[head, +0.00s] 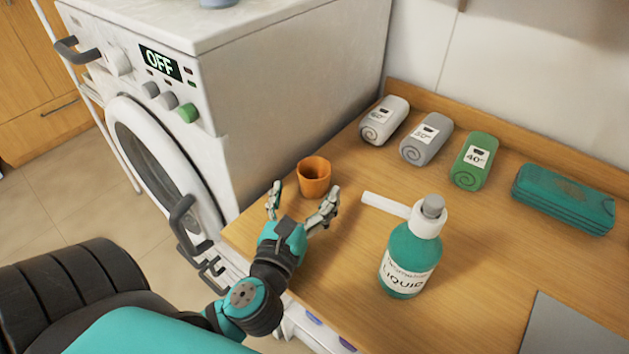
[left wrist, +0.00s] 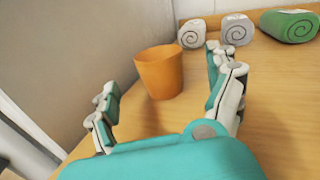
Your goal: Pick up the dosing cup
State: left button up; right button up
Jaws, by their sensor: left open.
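The dosing cup is a small orange cup (head: 314,178) standing upright on the wooden counter, close to the washing machine's side. My left gripper (head: 301,203) is open just in front of the cup, its fingers pointing toward it. In the left wrist view the cup (left wrist: 159,72) stands ahead, beyond and between the two spread fingers (left wrist: 165,88). I see a gap between the fingers and the cup in that view. My right gripper is not in view.
A teal liquid bottle with a white pump (head: 409,255) stands right of my gripper, its spout pointing left toward it. Rolled towels (head: 425,138) and a folded teal towel (head: 564,198) lie along the back. The white washing machine (head: 270,95) walls off the left. The counter's middle (head: 370,185) is clear.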

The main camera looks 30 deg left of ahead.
aim_at(319, 162)
pick_arm(q)
jog(key=shift+w+a+r, duration=0.1)
jog(key=shift+w, duration=0.25)
jog(key=shift+w+a, duration=0.1)
jog(key=shift+w, duration=0.15)
jog(key=p+x, duration=0.1)
jog(key=x, duration=0.4)
jog(key=shift+w, duration=0.15)
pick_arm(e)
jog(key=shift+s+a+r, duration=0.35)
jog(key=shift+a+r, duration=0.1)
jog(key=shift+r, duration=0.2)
pick_arm(q)
jog(key=shift+c, duration=0.3)
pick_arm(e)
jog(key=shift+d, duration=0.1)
pick_arm(q)
jog(key=shift+c, duration=1.1)
jog(key=c, duration=0.7)
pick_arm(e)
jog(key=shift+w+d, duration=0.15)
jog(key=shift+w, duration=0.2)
